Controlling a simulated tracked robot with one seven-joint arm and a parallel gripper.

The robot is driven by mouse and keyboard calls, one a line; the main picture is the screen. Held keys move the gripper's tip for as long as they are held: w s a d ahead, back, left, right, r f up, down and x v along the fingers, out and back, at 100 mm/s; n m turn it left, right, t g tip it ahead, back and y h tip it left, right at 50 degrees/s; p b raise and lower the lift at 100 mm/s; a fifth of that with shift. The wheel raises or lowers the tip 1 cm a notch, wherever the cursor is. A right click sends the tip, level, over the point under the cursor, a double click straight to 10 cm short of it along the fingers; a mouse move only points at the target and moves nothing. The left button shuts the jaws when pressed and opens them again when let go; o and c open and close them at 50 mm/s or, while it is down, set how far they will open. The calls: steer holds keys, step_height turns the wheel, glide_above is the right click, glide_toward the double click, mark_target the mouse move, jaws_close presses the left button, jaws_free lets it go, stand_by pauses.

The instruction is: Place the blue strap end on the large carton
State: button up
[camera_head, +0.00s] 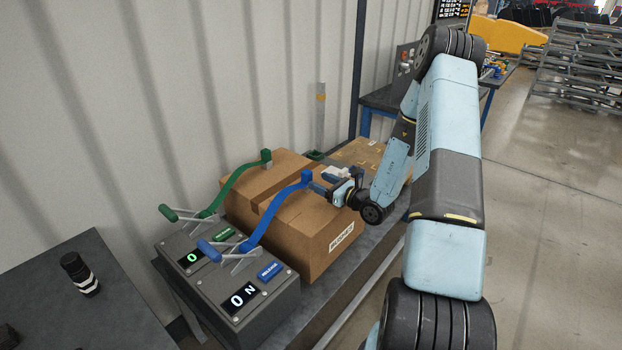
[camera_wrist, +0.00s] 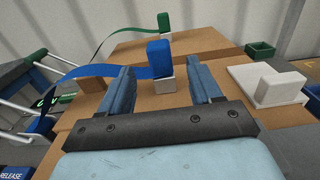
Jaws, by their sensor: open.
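The blue strap end (camera_head: 306,177), a small upright block, is at the far right end of a curved blue strap (camera_head: 270,220) over the large carton (camera_head: 318,240). In the wrist view, the blue strap end (camera_wrist: 159,60) stands at a small pale block (camera_wrist: 163,86) on the brown carton top (camera_wrist: 95,128). Whether it rests on that block or is fixed to it I cannot tell. My gripper (camera_head: 318,187) is open, its two fingers either side of the strap end's line. The wrist view shows the strap end between or just beyond the fingertips, with gaps on both sides.
A green strap end (camera_head: 266,157) stands farther back on a green strap. Both straps run from lever handles on a grey control box (camera_head: 225,280). A white stepped block (camera_wrist: 272,88) sits right of my gripper. A smaller carton (camera_head: 358,155) lies behind; a wall is beyond.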

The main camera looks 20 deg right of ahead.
steer(key=v, duration=0.3)
steer(key=shift+s+r, duration=0.1)
steer(key=shift+s, duration=0.05)
steer(key=s+a+r+n+g+y, duration=0.1)
steer(key=s+a+r+n+g, duration=0.6)
steer(key=s+r+n, duration=0.25)
steer(key=s+a+r+n+g+y, duration=0.1)
steer(key=s+a+r+n+g, duration=0.65)
steer(key=r+n, duration=0.3)
steer(key=s+d+r+n+t+h, duration=0.2)
steer(key=s+d+r+n+h, duration=0.2)
steer(key=s+r+h, duration=0.2)
steer(key=s+d+r+n+t+h, duration=0.3)
steer(key=s+d+r+n+h, duration=0.1)
steer(key=s, duration=0.6)
step_height(320, 180, up, 3)
steer(key=shift+s+d+r+n+h, duration=0.1)
steer(key=shift+s+d+n+h, duration=0.25)
steer(key=shift+n+h, duration=0.45)
